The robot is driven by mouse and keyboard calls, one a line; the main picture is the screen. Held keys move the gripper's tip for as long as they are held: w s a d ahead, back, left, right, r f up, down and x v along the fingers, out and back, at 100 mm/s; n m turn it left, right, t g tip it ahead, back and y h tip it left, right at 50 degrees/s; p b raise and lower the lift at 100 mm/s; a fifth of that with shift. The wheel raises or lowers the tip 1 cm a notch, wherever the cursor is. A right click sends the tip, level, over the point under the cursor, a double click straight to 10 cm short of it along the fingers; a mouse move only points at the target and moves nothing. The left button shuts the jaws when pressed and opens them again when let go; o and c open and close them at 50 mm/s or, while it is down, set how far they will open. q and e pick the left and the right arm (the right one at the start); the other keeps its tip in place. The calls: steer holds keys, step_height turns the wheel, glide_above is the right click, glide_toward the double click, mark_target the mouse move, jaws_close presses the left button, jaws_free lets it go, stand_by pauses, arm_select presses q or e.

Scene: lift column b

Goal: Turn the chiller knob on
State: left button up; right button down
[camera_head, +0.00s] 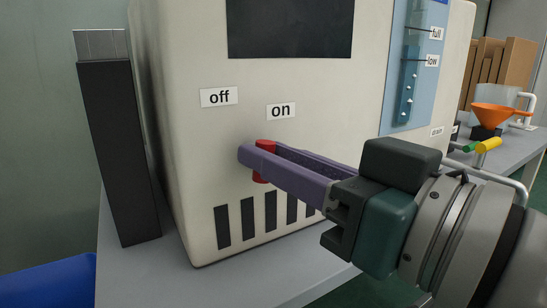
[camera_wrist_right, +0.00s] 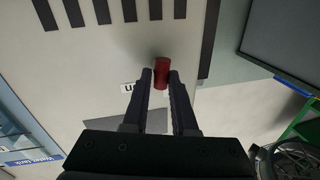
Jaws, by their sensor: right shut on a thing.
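The chiller (camera_head: 180,150) is a large cream box with a dark panel on its front. Its red knob (camera_head: 263,175) sits below the "off" label (camera_head: 219,97) and the "on" label (camera_head: 281,111), nearer under "on". My right gripper (camera_head: 260,153), with purple fingers, is shut on the knob. In the right wrist view, the red knob (camera_wrist_right: 161,73) stands between the two fingertips, and part of a label (camera_wrist_right: 128,87) shows behind the left finger. The fingers hide part of the knob, so its exact angle is hard to read. My left gripper is out of view.
Dark vent slots (camera_head: 247,217) lie below the knob. A blue level gauge (camera_head: 408,75) marked full and low is on the right of the front. A dark upright block (camera_head: 117,150) stands left of the chiller. An orange funnel (camera_head: 495,115) is on the bench at right.

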steer(key=m, duration=0.3)
steer(key=m+t, duration=0.1)
steer(key=m, duration=0.3)
steer(key=m+t+b, duration=0.1)
steer(key=m, duration=0.3)
steer(key=shift+d+f, duration=0.15)
steer(key=shift+f, duration=0.15)
steer(key=shift+m+t+h, duration=0.3)
steer(key=shift+w, duration=0.1)
steer(key=c, duration=0.7)
jaws_free()
steer(key=shift+f, duration=0.1)
